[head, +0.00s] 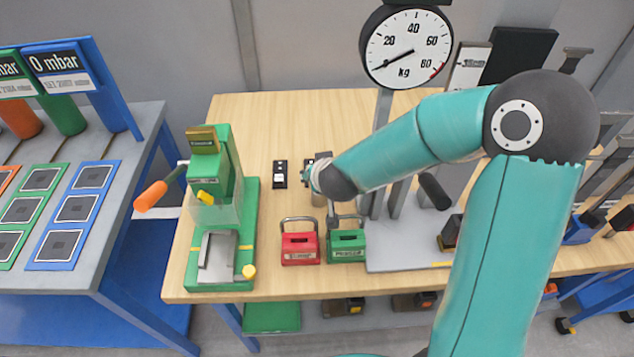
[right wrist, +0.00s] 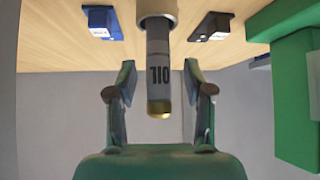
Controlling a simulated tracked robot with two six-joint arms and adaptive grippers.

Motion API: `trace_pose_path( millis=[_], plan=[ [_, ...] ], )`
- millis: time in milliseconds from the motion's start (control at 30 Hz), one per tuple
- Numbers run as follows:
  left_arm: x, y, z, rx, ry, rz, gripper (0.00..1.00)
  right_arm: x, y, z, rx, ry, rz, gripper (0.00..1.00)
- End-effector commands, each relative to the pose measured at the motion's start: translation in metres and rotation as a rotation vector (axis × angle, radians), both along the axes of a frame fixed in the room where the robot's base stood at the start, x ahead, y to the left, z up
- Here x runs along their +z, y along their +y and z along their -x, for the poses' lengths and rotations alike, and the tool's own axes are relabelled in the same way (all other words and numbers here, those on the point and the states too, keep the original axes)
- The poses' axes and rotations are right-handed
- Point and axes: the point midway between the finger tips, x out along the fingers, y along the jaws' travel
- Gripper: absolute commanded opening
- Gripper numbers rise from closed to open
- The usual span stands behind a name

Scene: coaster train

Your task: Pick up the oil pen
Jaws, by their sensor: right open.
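The oil pen (right wrist: 159,70) shows in the right wrist view as a grey cylinder with an "OIL" label and a gold-coloured end. Its other end meets a beige round piece (right wrist: 157,10) at the top of the picture. My right gripper (right wrist: 159,85) is open, with one finger on each side of the pen and a visible gap on both sides. In the head view my right arm reaches in from the right to the table's middle; its wrist hides most of the gripper and the pen there. My left gripper is not in view.
On the wooden table (head: 260,115), a red box (head: 299,248) and a green box (head: 346,247) with handles stand near the front. A green press (head: 215,170) is at the left. A dial scale (head: 405,48) rises behind my arm. A small black block (head: 280,173) lies nearby.

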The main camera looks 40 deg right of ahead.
Motion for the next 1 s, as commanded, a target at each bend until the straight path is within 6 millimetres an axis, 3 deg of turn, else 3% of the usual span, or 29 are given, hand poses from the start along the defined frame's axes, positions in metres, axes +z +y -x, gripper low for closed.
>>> trace_pose_path(
  millis=[200, 500, 533, 1000],
  plan=[
    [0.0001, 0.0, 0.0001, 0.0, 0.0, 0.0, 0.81, 0.0, -0.0004, -0.0004, 0.0, -0.001, 0.0, 0.52],
    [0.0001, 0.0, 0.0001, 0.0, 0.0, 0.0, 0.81, 0.0, -0.0005, -0.0001, 0.0, 0.0, 0.0, 0.02],
    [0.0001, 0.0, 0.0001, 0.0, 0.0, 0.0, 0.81, 0.0, -0.0005, -0.0001, 0.0, 0.0, 0.0, 0.0],
    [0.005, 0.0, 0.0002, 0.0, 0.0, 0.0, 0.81, 0.0083, -0.0004, -0.0003, -0.001, -0.001, 0.0, 0.0]
  ],
)
